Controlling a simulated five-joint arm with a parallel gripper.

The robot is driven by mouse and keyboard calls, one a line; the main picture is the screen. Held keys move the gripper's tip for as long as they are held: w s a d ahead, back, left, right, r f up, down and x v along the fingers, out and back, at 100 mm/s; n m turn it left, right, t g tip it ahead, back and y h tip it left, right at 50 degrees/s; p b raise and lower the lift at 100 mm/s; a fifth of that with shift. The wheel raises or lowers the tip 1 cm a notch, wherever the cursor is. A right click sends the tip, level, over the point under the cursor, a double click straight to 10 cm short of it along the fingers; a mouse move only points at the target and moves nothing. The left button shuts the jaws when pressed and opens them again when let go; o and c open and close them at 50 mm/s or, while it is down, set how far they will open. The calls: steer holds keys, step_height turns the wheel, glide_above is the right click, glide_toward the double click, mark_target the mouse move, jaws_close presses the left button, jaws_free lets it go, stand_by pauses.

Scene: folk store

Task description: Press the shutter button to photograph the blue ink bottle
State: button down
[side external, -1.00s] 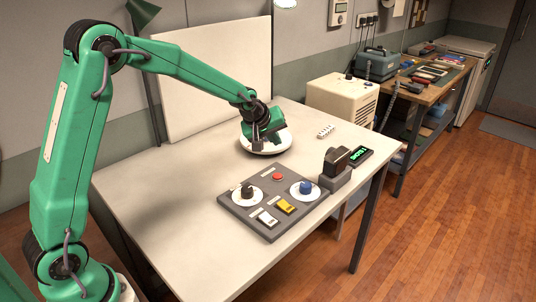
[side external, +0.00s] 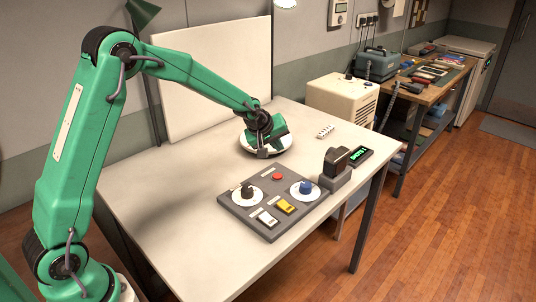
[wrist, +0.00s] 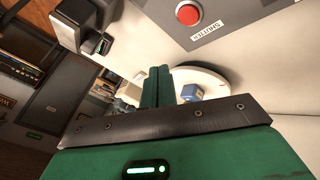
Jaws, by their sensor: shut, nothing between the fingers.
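The red shutter button (side external: 277,177) sits at the back of the grey control panel (side external: 234,207). In the wrist view the red button (wrist: 188,14) shows at the top beside its label "SHUTTER". The blue ink bottle (wrist: 193,92) stands on the white round plate (wrist: 213,76); in the side view the plate (side external: 285,145) is partly covered by my gripper and I cannot make out the bottle. My gripper (side external: 263,154) hangs over the front of the plate, behind the panel and apart from the button. Its green fingers (wrist: 159,72) are together and empty.
The panel also carries a black knob (side external: 247,190), a blue knob (side external: 305,187), a yellow switch (side external: 285,206) and a white switch (side external: 267,219). A black camera (side external: 338,160) and green-lit display (side external: 360,155) stand right of it. A white backdrop (side external: 215,85) stands behind. The left tabletop is clear.

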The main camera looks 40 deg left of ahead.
mark_target(276, 176)
steer(key=shift+f, duration=3.8)
steer(key=shift+a+f, duration=0.1)
steer(key=shift+f, duration=0.8)
steer(key=shift+r, duration=0.15)
stand_by(0.4)
steer(key=shift+r, duration=0.75)
steer(key=shift+r, duration=2.55)
